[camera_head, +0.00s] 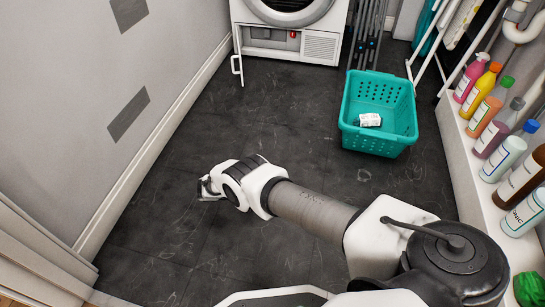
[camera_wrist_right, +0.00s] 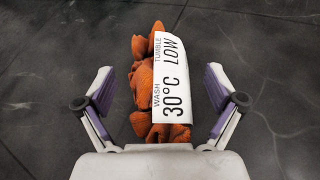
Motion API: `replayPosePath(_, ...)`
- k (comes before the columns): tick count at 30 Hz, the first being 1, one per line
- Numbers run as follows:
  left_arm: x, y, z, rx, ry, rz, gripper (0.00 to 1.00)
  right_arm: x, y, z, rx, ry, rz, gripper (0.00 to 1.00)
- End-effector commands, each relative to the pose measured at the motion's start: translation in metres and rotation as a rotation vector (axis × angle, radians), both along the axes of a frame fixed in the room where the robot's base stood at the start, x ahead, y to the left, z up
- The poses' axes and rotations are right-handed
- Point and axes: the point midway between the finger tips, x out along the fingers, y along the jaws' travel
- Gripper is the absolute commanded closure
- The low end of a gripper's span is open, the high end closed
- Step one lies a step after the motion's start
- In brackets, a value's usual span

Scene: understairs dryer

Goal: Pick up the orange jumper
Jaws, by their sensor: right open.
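The orange jumper (camera_wrist_right: 146,85) lies bundled on the dark floor in the right wrist view. A white label band reading WASH, TUMBLE, 30°C LOW (camera_wrist_right: 176,80) lies across it. My right gripper (camera_wrist_right: 160,95) is open, with one purple-padded finger on each side of the jumper and a visible gap on both sides. In the head view my right arm reaches in from the lower right, and its gripper (camera_head: 206,188) points left, low over the floor. I cannot make out the jumper in the head view; the gripper and wrist probably hide it. My left gripper is not in view.
A teal basket (camera_head: 351,117) with a white-labelled item (camera_head: 369,120) inside stands right of the arm. A white front-loading machine (camera_head: 321,46) stands at the back, its small lower flap open. Bottles (camera_head: 503,158) line the right shelf. Floor around the gripper is clear.

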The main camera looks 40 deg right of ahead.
Motion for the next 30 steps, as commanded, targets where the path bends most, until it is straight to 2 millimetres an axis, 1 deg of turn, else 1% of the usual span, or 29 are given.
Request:
replayPosePath(1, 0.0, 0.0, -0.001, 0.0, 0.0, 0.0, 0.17, -0.002, -0.005, -0.003, 0.0, 0.0, 0.0, 0.06)
replayPosePath(3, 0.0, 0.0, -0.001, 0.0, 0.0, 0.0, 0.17, -0.003, -0.008, -0.004, 0.001, -0.001, 0.001, 0.06)
replayPosePath(8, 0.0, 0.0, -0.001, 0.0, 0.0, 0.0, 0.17, -0.003, -0.008, -0.004, 0.001, -0.001, 0.001, 0.06)
replayPosePath(11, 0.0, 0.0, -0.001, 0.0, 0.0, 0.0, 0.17, -0.003, -0.008, -0.004, 0.001, -0.001, 0.001, 0.38)
replayPosePath(12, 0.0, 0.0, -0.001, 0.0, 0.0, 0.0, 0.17, -0.003, -0.008, -0.004, 0.001, -0.001, 0.001, 0.53)
replayPosePath(14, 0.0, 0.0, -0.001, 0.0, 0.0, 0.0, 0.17, -0.003, -0.008, -0.004, 0.001, -0.001, 0.001, 0.74)
replayPosePath(15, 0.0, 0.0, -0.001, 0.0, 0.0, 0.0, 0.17, -0.003, -0.008, -0.004, 0.001, -0.001, 0.001, 0.76)
replayPosePath(25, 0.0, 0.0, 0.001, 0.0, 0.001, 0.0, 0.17, -0.003, -0.008, -0.002, 0.002, -0.001, 0.0, 0.76)
replayPosePath(28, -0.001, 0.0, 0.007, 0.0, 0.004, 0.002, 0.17, -0.003, -0.008, 0.005, 0.001, -0.001, 0.001, 0.76)
replayPosePath(30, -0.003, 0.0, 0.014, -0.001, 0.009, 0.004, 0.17, -0.003, -0.008, 0.013, 0.001, -0.002, 0.001, 0.76)
